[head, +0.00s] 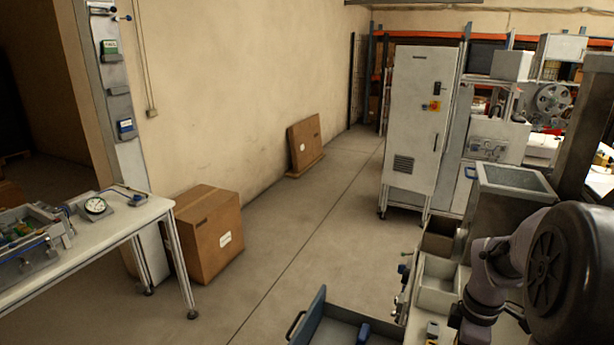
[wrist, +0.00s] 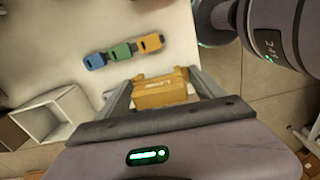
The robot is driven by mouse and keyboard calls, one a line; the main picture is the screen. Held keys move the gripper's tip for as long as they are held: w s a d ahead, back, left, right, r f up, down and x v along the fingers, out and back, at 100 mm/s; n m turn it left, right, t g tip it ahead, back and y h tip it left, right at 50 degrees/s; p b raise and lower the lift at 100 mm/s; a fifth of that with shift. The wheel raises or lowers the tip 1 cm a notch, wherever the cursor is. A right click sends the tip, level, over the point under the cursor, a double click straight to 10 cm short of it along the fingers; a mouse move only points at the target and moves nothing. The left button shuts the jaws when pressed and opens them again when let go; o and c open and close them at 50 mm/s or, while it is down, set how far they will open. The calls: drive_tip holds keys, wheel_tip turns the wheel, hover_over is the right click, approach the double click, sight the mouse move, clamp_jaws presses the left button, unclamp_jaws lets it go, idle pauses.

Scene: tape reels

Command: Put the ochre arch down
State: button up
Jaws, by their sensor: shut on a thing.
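In the wrist view my gripper (wrist: 161,83) is shut on the ochre arch (wrist: 160,91), with one finger on its left side and one on its right. The arch looks blocky, and its underside is hidden. A pale table top (wrist: 60,62) lies beyond it. The arch looks larger than the small pieces there, as if held above the surface, but the gap is hard to judge. In the head view my gripper and the arch do not show.
Blue (wrist: 95,61), green (wrist: 121,51) and yellow (wrist: 151,43) pieces stand in a row just past the arch. A white open box (wrist: 52,117) is at left. In the head view an open blue drawer (head: 345,328) juts out at bottom centre.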

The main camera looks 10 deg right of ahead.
drive_tip(key=w+a+f+m, duration=0.1)
drive_tip(key=w+a+f+m+b, duration=0.1)
drive_tip(key=a, duration=0.1)
drive_tip(key=w+a+f+m, duration=0.1)
drive_tip(key=a+f, duration=0.1)
drive_tip(key=shift+w, duration=0.1)
drive_tip(key=a+f+m+b, duration=0.1)
drive_tip(key=a+f+m, duration=0.2)
drive_tip(key=a, duration=0.4)
drive_tip(key=a+f+m+b, duration=0.2)
drive_tip(key=a+m, duration=0.3)
drive_tip(key=a, duration=0.3)
drive_tip(key=shift+w+a+f, duration=0.3)
drive_tip(key=shift+w+f, duration=0.15)
drive_tip(key=shift+f, duration=0.25)
